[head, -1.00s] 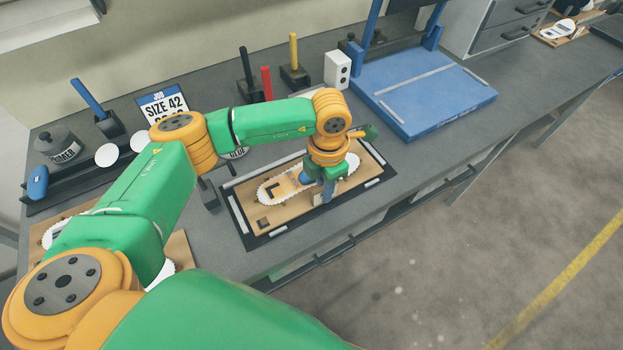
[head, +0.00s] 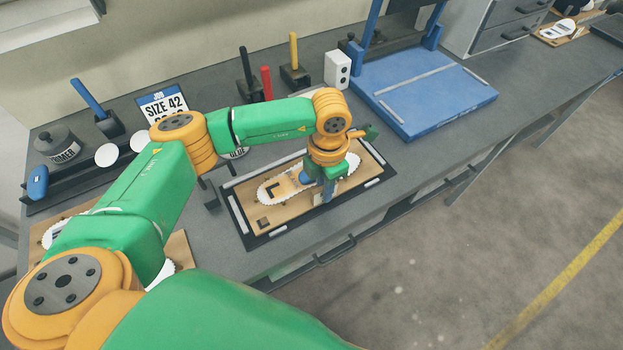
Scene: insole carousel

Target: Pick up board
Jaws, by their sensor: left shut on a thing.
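A tan board (head: 283,211) lies on a black mat with light edge strips (head: 257,241) near the front edge of the workbench. A white insole-shaped piece with a toothed outline (head: 268,190) sits on the board, with a black L-shaped mark on it. My left gripper (head: 325,196) is over the right half of the board, pointing down, its jaws shut at the board. The fingertips are small and partly hidden by the wrist. My right gripper is not in view.
A blue press base (head: 425,90) stands to the right, with a white box (head: 338,70) beside it. Red (head: 267,83), yellow and blue handled tools stand along the back. Another board (head: 180,250) is partly hidden under my arm.

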